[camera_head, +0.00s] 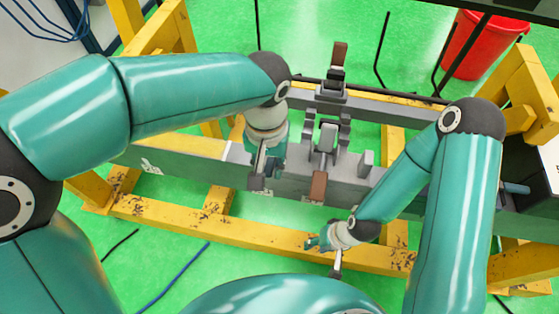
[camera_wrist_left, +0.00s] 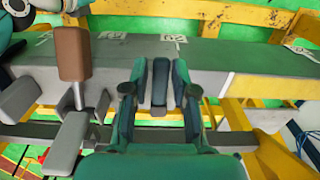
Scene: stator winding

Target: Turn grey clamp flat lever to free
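A grey clamp (camera_head: 327,140) stands on the grey beam near the middle of the head view. A flat brown-ended lever (camera_head: 319,186) reaches from it over the beam's near edge. A brown handle (camera_wrist_left: 72,53) on a grey arm shows at the left of the left wrist view. My left gripper (camera_head: 263,172) is over the beam, left of the clamp. In the wrist view its fingers (camera_wrist_left: 159,72) stand apart, with a dark grey block between them; I cannot tell whether they touch it. My right gripper (camera_head: 322,240) is below the brown lever, nearer me, its fingers unclear.
A second clamp with an upright brown handle (camera_head: 338,56) stands behind the first. The grey beam (camera_head: 190,168) rests on a yellow frame (camera_head: 180,211). A red bin (camera_head: 483,43) stands at the back right on the green floor. My forearms flank the clamp.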

